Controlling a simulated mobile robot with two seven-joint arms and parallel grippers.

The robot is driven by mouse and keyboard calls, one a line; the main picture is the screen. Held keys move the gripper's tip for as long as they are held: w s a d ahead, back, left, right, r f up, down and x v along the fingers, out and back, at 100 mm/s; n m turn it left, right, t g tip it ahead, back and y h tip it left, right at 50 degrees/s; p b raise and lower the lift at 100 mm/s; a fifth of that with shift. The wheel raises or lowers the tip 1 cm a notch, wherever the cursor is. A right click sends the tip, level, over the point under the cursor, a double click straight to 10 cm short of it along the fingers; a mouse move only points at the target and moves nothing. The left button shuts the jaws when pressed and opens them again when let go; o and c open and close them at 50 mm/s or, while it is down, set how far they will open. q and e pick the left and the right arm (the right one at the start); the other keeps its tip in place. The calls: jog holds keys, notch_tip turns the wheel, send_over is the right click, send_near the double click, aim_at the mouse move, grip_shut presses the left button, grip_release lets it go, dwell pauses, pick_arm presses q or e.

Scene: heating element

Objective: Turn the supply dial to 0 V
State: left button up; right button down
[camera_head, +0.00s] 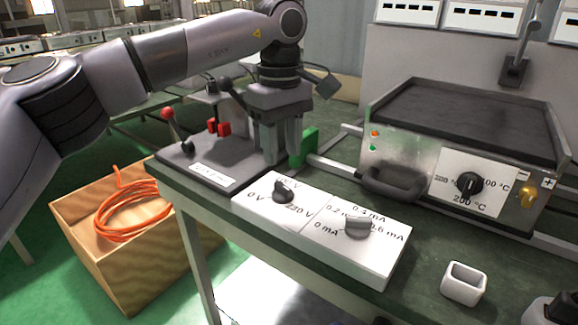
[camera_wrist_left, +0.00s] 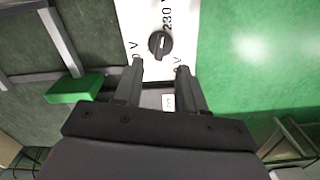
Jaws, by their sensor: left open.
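The supply dial (camera_head: 283,190) is a black knob on the left part of a white panel (camera_head: 268,208), with 0 V at its left and 230 V at its right. A third V label behind it is partly hidden. My left gripper (camera_head: 281,157) points down above and just behind the dial, fingers apart and empty. In the left wrist view the dial (camera_wrist_left: 160,44) lies just beyond the fingertips (camera_wrist_left: 160,67), roughly midway between them in width, with no visible contact. The dial's pale mark seems to face the 230 V side, but it is small. My right gripper is not in view.
A grey mA dial (camera_head: 357,227) shares the white panel at right. A green block (camera_head: 304,147) stands close beside my left gripper. A dark base with a red-knobbed lever (camera_head: 168,114) is at left. A hot plate (camera_head: 468,120) stands behind right.

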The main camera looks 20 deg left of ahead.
aim_at(281, 184)
pick_arm(q)
jog(key=shift+w+a+f, duration=0.1)
jog(key=shift+w+a, duration=0.1)
jog(key=f, duration=0.2)
jog(key=f+b, duration=0.1)
jog(key=f, duration=0.2)
jog(key=shift+s+f, duration=0.2)
jog(key=shift+f, duration=0.55)
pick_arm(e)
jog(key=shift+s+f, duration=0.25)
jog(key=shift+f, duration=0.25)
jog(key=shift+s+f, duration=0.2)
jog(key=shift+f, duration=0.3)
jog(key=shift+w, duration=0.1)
pick_arm(q)
grip_shut()
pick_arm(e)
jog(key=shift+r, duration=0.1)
